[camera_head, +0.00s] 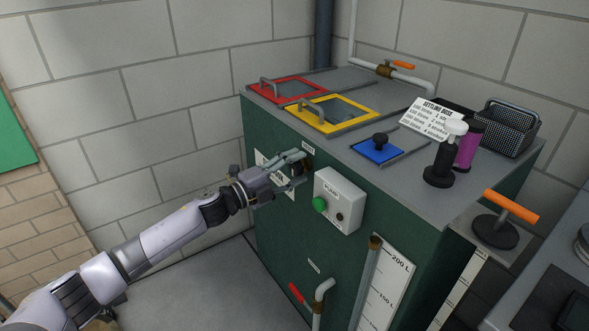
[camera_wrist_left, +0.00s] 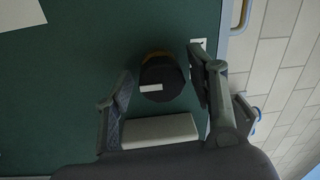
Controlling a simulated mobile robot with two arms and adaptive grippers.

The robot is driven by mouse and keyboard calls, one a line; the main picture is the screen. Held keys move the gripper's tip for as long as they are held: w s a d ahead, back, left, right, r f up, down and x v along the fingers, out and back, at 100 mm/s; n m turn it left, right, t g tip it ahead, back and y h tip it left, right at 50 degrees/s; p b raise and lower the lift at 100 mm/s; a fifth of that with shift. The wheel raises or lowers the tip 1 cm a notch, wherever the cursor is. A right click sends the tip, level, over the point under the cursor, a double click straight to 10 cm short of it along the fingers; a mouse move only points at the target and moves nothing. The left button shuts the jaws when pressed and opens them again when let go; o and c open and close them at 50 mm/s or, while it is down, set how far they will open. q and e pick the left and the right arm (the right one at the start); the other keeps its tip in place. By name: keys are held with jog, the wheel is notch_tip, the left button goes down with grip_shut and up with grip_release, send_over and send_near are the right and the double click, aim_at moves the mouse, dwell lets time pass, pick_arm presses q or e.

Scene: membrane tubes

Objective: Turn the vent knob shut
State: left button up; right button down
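The vent knob appears to be the dark round knob (camera_wrist_left: 162,76) with a white pointer bar on the green tank front; its label is too small to read. In the head view the knob (camera_head: 306,165) is partly hidden by my fingers. My left gripper (camera_head: 298,166) is at the knob, on the upper part of the tank front. In the left wrist view the left gripper (camera_wrist_left: 160,72) is open, with one finger on each side of the knob and small gaps showing. The white bar lies roughly level across the knob in that view. My right gripper is not in view.
A white box (camera_head: 340,200) with a green button sits just right of the gripper. A white notice (camera_head: 268,173) is partly behind it. On the tank top (camera_head: 375,88) are red and yellow hatches, a blue plate (camera_head: 377,151), bottles and a basket (camera_head: 511,126).

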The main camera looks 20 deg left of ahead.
pick_arm(q)
jog(key=v, duration=1.2)
jog(key=shift+f, duration=0.1)
dwell(0.4)
